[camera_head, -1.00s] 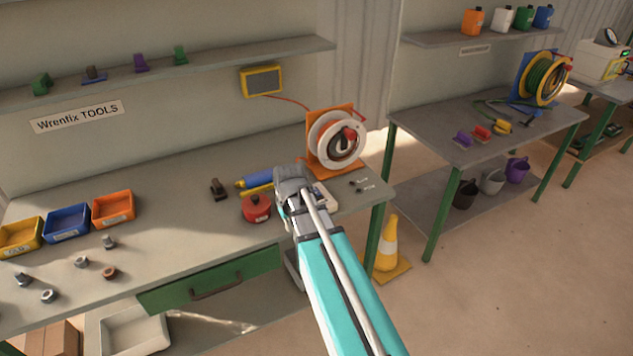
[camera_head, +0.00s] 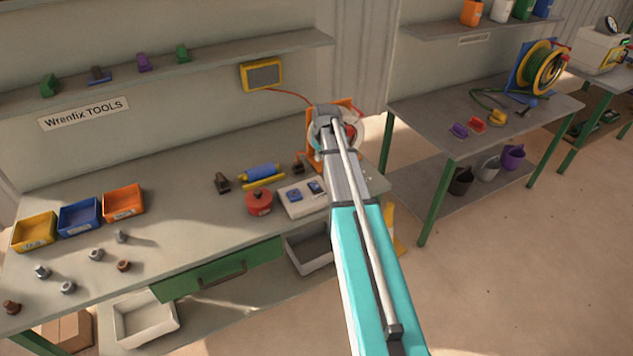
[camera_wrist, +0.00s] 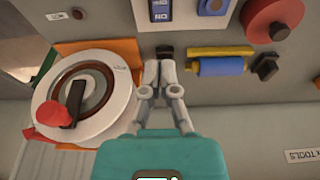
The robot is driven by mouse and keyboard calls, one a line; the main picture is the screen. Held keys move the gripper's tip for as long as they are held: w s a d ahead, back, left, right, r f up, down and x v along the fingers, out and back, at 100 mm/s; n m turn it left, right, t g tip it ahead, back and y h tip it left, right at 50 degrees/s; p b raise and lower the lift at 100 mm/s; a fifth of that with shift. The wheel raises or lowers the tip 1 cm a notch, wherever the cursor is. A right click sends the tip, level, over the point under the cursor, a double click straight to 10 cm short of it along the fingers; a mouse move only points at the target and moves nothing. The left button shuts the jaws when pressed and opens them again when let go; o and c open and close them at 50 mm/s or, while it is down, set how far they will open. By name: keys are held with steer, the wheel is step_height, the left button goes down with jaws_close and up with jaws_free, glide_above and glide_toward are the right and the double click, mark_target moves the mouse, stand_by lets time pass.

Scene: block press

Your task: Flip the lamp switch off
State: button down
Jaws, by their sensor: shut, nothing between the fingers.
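A white switch panel (camera_head: 302,210) lies on the near bench, right of a red round pot. It carries two blue switches (camera_head: 294,195). In the wrist view, the panel (camera_wrist: 185,24) is cut off by the top edge, and one blue switch (camera_wrist: 160,10) shows the letters ON, upside down. A yellow-framed grey box (camera_head: 262,76), possibly the lamp, is on the back wall. My gripper (camera_wrist: 160,72) is shut and empty, over the bench beside the reel and apart from the panel. In the head view its fingers are hidden by my arm.
A blue and yellow tool (camera_head: 262,173), a red pot (camera_head: 259,203) and small dark blocks stand near the panel. Coloured bins (camera_head: 123,199) and bolts are at the left.

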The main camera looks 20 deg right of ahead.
steer(key=shift+f, duration=0.1)
steer(key=b, duration=1)
glide_above(317, 186)
steer(key=x, duration=0.3)
steer(key=s+x, duration=0.1)
steer(key=x, duration=0.2)
steer(key=s+x, duration=0.1)
steer(key=x, duration=0.2)
steer(key=shift+a+f, duration=0.1)
steer(key=shift+f, duration=0.4)
steer(key=shift+s+f+b, duration=0.2)
steer(key=shift+f+b, duration=1.6)
steer(key=shift+f, duration=0.05)
